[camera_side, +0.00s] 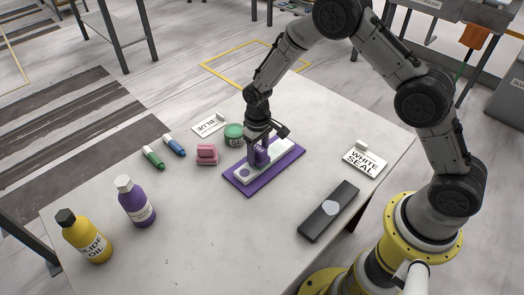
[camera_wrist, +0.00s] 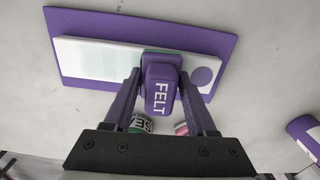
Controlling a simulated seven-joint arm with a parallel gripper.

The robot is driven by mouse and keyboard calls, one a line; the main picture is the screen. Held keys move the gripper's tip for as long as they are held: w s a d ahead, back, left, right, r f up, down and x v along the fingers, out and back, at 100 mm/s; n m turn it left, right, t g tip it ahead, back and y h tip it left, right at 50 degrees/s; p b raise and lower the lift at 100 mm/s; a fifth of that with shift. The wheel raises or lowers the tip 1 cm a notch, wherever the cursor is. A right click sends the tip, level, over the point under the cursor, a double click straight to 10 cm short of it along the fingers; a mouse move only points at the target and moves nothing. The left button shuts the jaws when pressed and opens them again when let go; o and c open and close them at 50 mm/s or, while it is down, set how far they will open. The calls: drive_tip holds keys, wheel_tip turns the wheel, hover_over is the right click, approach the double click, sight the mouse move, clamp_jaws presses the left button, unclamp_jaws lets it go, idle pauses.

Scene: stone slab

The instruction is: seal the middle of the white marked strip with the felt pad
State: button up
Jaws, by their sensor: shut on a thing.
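The white strip (camera_side: 280,146) lies on a purple mat (camera_side: 238,188). It also shows in the wrist view (camera_wrist: 130,62), with a pale green tint on its left part, a darker green edge near the pad and a purple disc (camera_wrist: 204,76) at its right end. My gripper (camera_side: 261,152) is shut on the purple felt pad (camera_wrist: 159,84), marked FELT. The pad is over the strip, between the tinted part and the disc. I cannot tell whether it touches the strip. The pad and fingers hide the strip beneath them.
A green tin (camera_side: 234,135), a pink block (camera_side: 207,154) and two pens (camera_side: 174,146) are left of the mat. A WHITE SEAL card (camera_side: 365,160) and a dark bar with a pale patch (camera_side: 318,224) are right. Purple (camera_side: 137,205) and yellow (camera_side: 84,238) bottles stand front left.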

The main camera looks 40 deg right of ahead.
sight(275, 149)
drive_tip(key=shift+a, duration=0.75)
drive_tip(key=shift+f, duration=0.1)
drive_tip(key=shift+d, duration=0.1)
drive_tip(key=shift+s+d, duration=0.1)
drive_tip(key=shift+d, duration=1.1)
drive_tip(key=shift+d+r, duration=0.2)
drive_tip(key=shift+d, duration=1.55)
drive_tip(key=shift+d+f, duration=0.15)
drive_tip(key=shift+d, duration=1.25)
drive_tip(key=shift+r, duration=3.05)
